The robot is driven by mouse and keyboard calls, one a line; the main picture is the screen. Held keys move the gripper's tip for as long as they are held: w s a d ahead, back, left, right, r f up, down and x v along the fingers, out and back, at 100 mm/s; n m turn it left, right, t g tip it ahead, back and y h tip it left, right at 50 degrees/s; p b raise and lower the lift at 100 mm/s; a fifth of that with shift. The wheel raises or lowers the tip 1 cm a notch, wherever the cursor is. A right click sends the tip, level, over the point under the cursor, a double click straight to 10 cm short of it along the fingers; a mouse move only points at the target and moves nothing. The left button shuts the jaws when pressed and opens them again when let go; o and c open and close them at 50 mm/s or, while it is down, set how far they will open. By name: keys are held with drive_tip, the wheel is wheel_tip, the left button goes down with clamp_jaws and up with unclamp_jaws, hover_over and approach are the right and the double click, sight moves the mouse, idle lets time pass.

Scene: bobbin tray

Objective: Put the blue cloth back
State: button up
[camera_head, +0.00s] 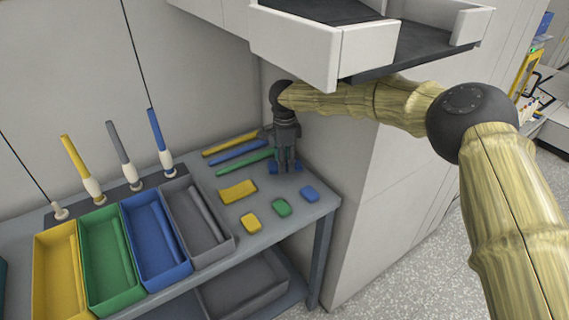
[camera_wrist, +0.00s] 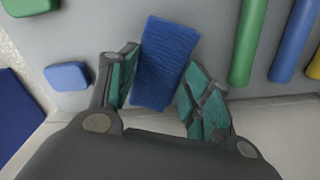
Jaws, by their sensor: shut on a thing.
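My gripper (camera_head: 285,165) is over the back right part of the grey table. In the wrist view my gripper (camera_wrist: 161,62) is shut on the blue cloth (camera_wrist: 165,65), a ribbed dark blue rectangle between the two teal-padded fingers. A yellow cloth (camera_head: 237,191) lies flat to the left of my gripper.
Yellow, blue and green rods (camera_head: 245,162) lie just left of my gripper. Yellow, green and blue blocks (camera_head: 309,194) lie in front. Several coloured trays (camera_head: 222,246) and upright spindles (camera_head: 168,160) stand further left. A white shelf (camera_head: 300,45) hangs above; a pale cabinet (camera_head: 370,180) stands right.

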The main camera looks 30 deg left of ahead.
wheel_tip(320, 180, down, 2)
drive_tip(key=o, duration=0.9)
drive_tip(key=shift+r, duration=0.1)
drive_tip(key=shift+r+b, duration=0.3)
drive_tip(key=shift+r, duration=3.4)
